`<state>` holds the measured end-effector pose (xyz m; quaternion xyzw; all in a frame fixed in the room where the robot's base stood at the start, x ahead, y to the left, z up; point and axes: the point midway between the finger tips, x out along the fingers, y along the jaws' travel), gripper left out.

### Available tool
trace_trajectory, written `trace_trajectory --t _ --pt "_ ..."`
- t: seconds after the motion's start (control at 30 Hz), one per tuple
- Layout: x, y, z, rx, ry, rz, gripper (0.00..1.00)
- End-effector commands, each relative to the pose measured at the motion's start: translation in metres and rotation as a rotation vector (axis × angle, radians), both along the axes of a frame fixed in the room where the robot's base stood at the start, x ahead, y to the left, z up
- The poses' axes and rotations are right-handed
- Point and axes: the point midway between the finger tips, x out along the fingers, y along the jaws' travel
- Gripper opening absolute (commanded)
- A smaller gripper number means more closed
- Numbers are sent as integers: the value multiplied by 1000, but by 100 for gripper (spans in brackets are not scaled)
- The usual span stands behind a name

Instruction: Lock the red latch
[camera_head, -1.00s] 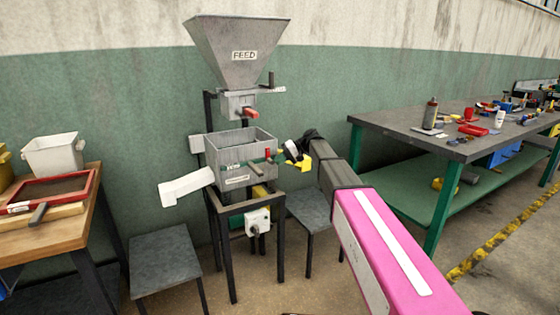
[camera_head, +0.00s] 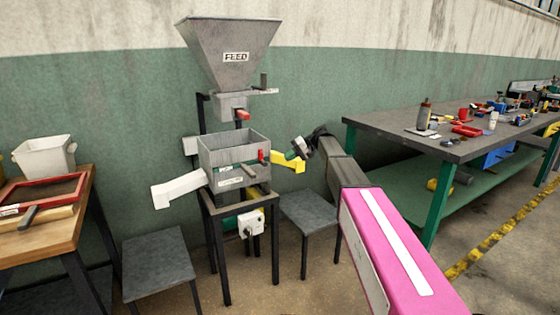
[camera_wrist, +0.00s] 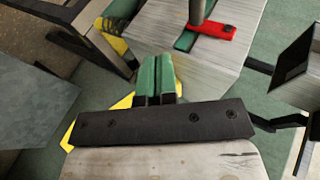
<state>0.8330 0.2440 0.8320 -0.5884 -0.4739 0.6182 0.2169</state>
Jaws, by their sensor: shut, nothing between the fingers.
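The red latch (camera_head: 262,156) is small and sits at the right end of the grey metal box below the feed hopper. In the wrist view, a flat red piece (camera_wrist: 218,31) with a dark fastener lies over a green strip on the metal face, beside a grey rod. I take it to be the same latch. My gripper (camera_head: 300,148) is right of the box, apart from the latch. In the wrist view its green fingers (camera_wrist: 156,76) are together and empty, below and left of the red piece.
A yellow chute (camera_head: 287,162) sticks out on the box's right, close to my gripper. A white chute (camera_head: 178,189) is on the left. Another red handle (camera_head: 243,114) is under the feed hopper (camera_head: 230,50). Stools stand on both sides; a green workbench (camera_head: 450,130) is at right.

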Motion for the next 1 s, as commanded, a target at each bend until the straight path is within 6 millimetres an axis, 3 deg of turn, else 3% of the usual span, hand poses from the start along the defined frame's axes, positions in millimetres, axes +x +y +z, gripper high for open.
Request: trace_trajectory --t 0.1,0.3,0.8,0.93,1.0 --pt "8 -23 2 -1 0 -2 0" --pt "15 -47 5 0 0 0 0" --pt "16 -54 5 -2 1 0 0" --pt "-2 -60 -13 -42 10 -22 0" --pt "-22 -68 -36 -96 22 -54 0"
